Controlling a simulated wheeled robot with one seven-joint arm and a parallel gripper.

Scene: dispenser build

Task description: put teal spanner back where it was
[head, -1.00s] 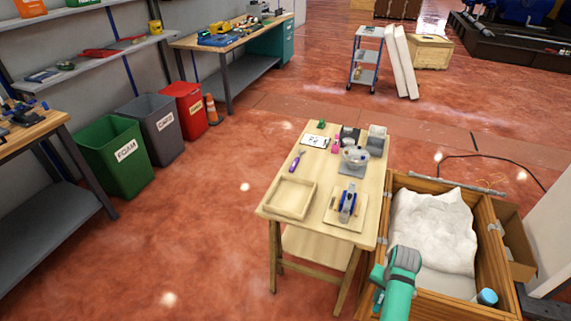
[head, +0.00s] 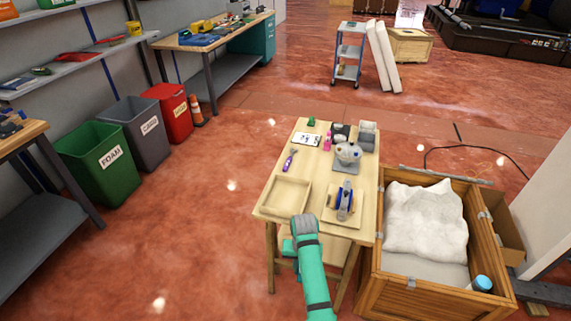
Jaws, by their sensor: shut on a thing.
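I cannot see the teal spanner in the head view. My teal arm comes up from the bottom to the front edge of the small wooden table (head: 262,213). My gripper is hidden behind or below the arm's grey and teal links, so its fingers and anything in them do not show. A shallow wooden tray (head: 267,198), empty, sits at the table's front left. A wooden board (head: 331,216) at front right bears a blue and grey device (head: 345,200).
A purple-handled tool (head: 289,160), a white card (head: 306,138), a pink bottle (head: 327,141) and a dispenser with a bowl (head: 348,153) stand on the table. An open wooden crate (head: 440,292) with white packing is close on the right.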

